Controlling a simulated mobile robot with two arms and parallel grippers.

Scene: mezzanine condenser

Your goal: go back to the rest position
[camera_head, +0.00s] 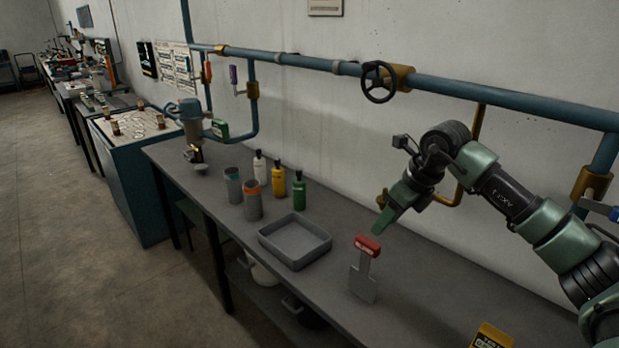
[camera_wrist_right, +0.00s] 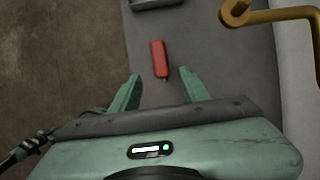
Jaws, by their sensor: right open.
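My right gripper (camera_head: 384,222) comes in from the right in the head view and hangs over the grey bench (camera_head: 420,285). In the right wrist view its two green fingers (camera_wrist_right: 155,92) are apart with nothing between them. A red-topped tag on a grey stand (camera_head: 364,268) is on the bench, below and slightly left of the gripper. Its red top (camera_wrist_right: 159,58) shows just beyond the fingers in the right wrist view, apart from them. My left gripper is in neither view.
A grey tray (camera_head: 294,256), two grey cups with coloured rims (camera_head: 233,190) and several bottles (camera_head: 278,180) stand left on the bench. A blue pipe (camera_head: 455,85) with a black handwheel (camera_head: 378,82) runs along the wall behind my arm. A yellow sign (camera_head: 491,337) is at the front.

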